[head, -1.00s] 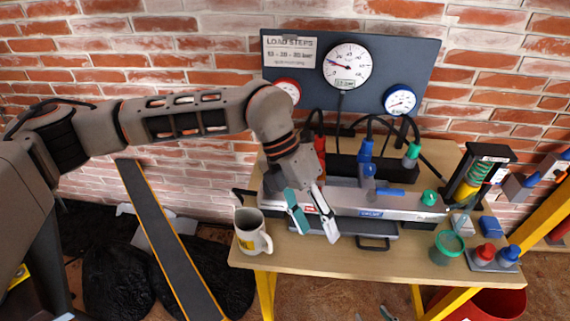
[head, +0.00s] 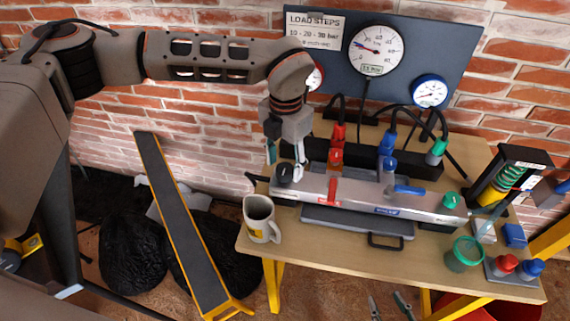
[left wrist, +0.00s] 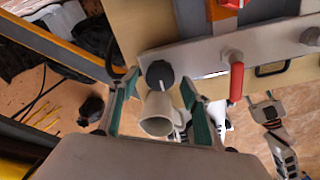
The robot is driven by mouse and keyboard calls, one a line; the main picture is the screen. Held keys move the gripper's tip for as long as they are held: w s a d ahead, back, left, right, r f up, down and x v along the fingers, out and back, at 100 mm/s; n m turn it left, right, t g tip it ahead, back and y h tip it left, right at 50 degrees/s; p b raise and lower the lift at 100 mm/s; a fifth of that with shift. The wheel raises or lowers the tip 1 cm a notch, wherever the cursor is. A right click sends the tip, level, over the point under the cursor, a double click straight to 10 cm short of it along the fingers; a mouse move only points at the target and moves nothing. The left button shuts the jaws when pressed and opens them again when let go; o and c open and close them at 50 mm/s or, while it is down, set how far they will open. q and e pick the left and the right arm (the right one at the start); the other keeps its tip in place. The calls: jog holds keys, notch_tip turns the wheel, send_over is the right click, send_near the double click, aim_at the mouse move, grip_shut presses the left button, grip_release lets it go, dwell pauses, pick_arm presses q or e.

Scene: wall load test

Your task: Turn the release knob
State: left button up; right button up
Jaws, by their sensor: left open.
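A black round knob (head: 285,173) sits on the left end of the grey metal block (head: 340,196). It also shows in the left wrist view (left wrist: 159,75), between the fingertips. A green knob (head: 451,200) is on the block's right end. I cannot tell from a label which is the release knob. My left gripper (head: 285,158) points down over the black knob, open, with teal-padded fingers on either side of it. Contact is not clear. In the left wrist view my left gripper (left wrist: 160,86) is empty. My right gripper (head: 388,306) is low at the bottom edge, fingers apart.
A white mug (head: 262,221) stands at the table's left front, close to the black knob. Red (head: 333,187) and blue (head: 408,190) levers are on the block. Hoses and a gauge panel (head: 420,60) stand behind. A green cup (head: 464,253) is at right.

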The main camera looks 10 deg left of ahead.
pick_arm(q)
jog(key=shift+f, duration=0.5)
jog(key=c, duration=1.1)
